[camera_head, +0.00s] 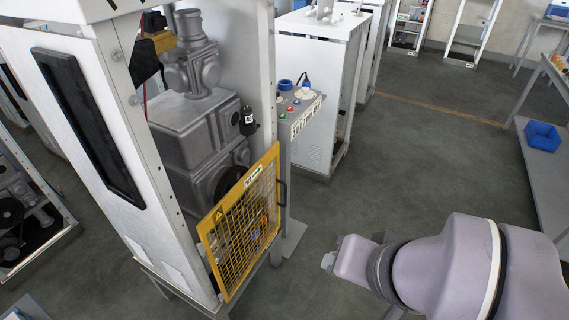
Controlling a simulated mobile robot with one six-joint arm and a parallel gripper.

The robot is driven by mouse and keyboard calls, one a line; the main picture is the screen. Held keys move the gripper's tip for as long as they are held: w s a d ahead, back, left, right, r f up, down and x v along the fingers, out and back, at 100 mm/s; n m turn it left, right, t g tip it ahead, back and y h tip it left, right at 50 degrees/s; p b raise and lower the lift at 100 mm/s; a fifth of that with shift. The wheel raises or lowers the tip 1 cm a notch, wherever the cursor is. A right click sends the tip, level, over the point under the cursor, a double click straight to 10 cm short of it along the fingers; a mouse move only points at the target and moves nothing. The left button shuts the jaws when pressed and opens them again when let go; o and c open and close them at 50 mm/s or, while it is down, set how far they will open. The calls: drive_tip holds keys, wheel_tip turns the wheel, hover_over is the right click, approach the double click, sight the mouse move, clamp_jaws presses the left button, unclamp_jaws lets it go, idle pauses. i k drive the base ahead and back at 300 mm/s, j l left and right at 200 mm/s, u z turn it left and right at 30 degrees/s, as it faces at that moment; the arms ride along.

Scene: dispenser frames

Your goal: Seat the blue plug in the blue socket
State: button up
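A small control box (299,107) with a sloping top stands beside the machine frame, near the middle of the view. A round blue fitting (285,86) sits at its back left; it looks like the blue socket, but it is too small to be sure. A small blue piece with a dark cable (304,80) is to its right, above a whitish round part; I cannot tell whether it is the blue plug. My arm reaches in from the lower right. Its end, with my gripper (329,262), is over the floor, well apart from the box. The fingers are too unclear to read.
A yellow mesh guard (243,222) covers the lower front of the grey machine (199,130), left of the box. A white cabinet (318,90) stands behind the box. A blue bin (542,135) is on the right bench's lower shelf. Open floor lies between.

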sight(293, 230)
drive_tip(key=i+l+u, duration=0.2)
drive_tip(key=i, duration=0.25)
drive_tip(key=i+l+u, duration=0.15)
drive_tip(key=i+l, duration=0.25)
drive_tip(key=i+l+u, duration=0.2)
drive_tip(key=i+l, duration=0.15)
drive_tip(key=i+l+u, duration=0.2)
drive_tip(key=i+l, duration=0.25)
drive_tip(key=i+l+u, duration=0.15)
drive_tip(key=i+l, duration=0.2)
drive_tip(key=l, duration=0.2)
drive_tip(key=i+l+u, duration=0.2)
drive_tip(key=i+l, duration=0.15)
drive_tip(key=l, duration=0.15)
drive_tip(key=i+l+u, duration=0.2)
drive_tip(key=l, duration=0.4)
drive_tip(key=i+l+u, duration=0.15)
drive_tip(key=i+l, duration=0.15)
drive_tip(key=l, duration=0.3)
